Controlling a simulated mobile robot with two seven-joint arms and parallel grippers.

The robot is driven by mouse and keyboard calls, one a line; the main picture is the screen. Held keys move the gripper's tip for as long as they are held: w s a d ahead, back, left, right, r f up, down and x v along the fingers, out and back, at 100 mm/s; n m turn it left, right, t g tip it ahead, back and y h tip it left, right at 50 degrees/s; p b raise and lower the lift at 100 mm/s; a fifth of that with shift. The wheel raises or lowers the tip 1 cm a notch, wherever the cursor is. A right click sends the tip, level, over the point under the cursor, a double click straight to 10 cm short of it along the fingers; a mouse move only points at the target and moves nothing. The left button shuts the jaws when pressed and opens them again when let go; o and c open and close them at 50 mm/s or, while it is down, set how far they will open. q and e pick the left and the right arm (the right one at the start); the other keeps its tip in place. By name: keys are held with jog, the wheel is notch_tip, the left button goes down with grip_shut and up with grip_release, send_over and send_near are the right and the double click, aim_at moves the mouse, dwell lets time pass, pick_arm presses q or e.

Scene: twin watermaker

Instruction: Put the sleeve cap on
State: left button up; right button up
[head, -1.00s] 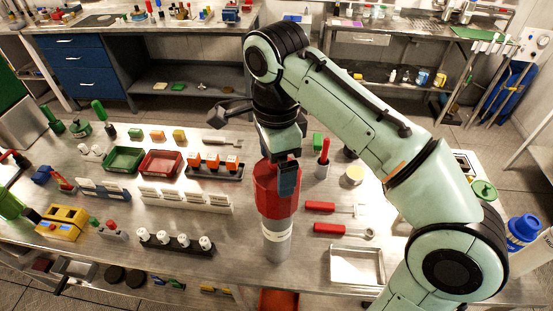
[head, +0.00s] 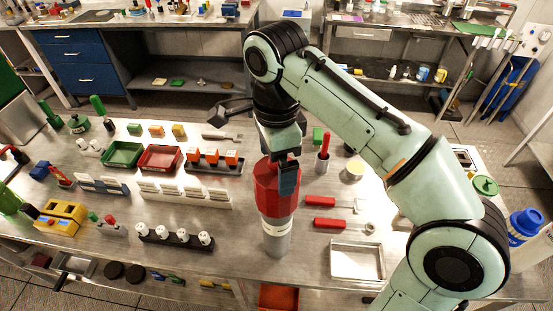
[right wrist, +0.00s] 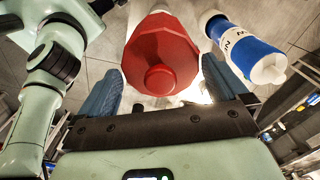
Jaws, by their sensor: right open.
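A red faceted cap (head: 268,188) with a round knob on top sits on an upright grey cylinder (head: 277,238) with a pale band, at the front middle of the bench. In the right wrist view the red cap (right wrist: 160,62) lies between and beyond the two blue fingers. My right gripper (head: 286,172) is open at the top of the cap, with a finger in front of its upper side. Contact between the fingers and the cap cannot be told. The join of cap and cylinder is partly unclear. My left gripper does not show.
Red-handled tools (head: 335,222) and a metal tray (head: 357,244) lie right of the cylinder. A rack of white-capped vials (head: 175,237) stands to its left. A blue-lidded container (head: 524,226) stands at far right. A blue and white bottle (right wrist: 243,48) shows beside the cap.

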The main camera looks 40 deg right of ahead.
notch_tip(320, 180, up, 7)
jog(key=p, duration=0.2)
jog(key=shift+w+r+p, duration=0.15)
jog(key=shift+p, duration=0.25)
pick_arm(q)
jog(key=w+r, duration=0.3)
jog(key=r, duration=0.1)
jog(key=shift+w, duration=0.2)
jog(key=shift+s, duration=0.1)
pick_arm(e)
jog(key=shift+s, duration=0.2)
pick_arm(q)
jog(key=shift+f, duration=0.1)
